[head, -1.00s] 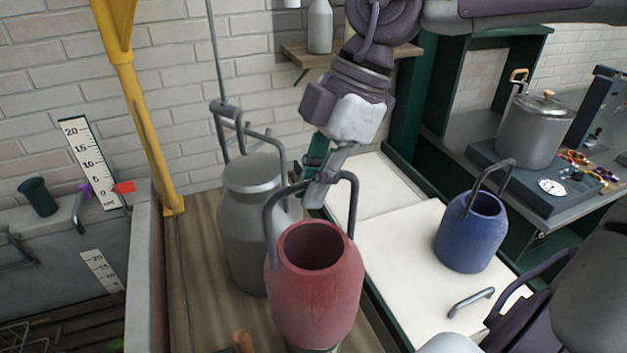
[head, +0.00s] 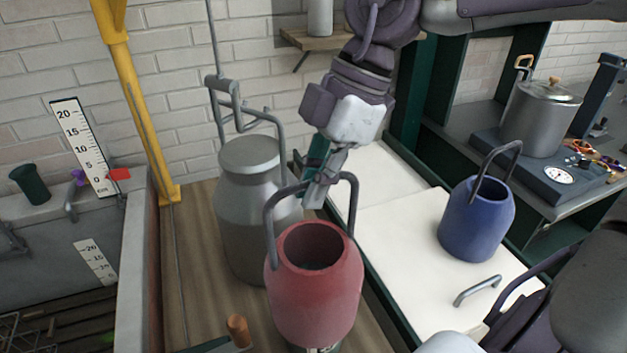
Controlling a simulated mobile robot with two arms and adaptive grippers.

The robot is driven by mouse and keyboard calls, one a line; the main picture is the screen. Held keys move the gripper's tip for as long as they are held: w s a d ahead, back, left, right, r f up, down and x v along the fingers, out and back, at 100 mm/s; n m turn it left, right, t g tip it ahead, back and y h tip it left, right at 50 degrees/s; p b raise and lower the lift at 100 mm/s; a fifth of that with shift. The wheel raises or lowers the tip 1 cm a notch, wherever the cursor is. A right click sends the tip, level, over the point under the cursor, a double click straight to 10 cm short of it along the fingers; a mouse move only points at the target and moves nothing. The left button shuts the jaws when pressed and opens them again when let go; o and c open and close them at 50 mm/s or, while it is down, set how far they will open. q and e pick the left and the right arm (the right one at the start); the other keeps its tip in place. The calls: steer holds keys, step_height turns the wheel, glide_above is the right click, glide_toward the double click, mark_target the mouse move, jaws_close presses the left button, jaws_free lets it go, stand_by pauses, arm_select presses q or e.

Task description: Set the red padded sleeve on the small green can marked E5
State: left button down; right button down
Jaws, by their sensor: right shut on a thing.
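The red padded sleeve (head: 313,298) is upright with its grey bail handle raised, low in the middle of the head view. My right gripper (head: 318,190) comes down from above and is shut on that handle. Just under the sleeve, a sliver of a small can (head: 318,349) with a pale marking shows at the picture's bottom edge. The sleeve hides most of it, and I cannot read the marking or tell whether the sleeve touches it. My left gripper is not in view.
A tall grey can (head: 250,210) stands close behind and left of the sleeve. A blue sleeve (head: 477,218) stands on the white counter (head: 400,240) to the right. A wooden-handled thing (head: 238,332) is at the lower left. A yellow post (head: 140,110) rises at the left.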

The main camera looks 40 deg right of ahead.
steer(key=b, duration=0.5)
glide_above(314, 268)
steer(key=shift+f, duration=2.95)
steer(key=shift+f+b, duration=3.15)
steer(key=shift+f, duration=0.2)
steer(key=shift+f+b, duration=0.3)
steer(key=shift+f, duration=0.05)
steer(key=c, duration=1.2)
jaws_free()
steer(key=shift+r, duration=0.1)
steer(key=v, duration=1.2)
steer(key=shift+a, duration=0.1)
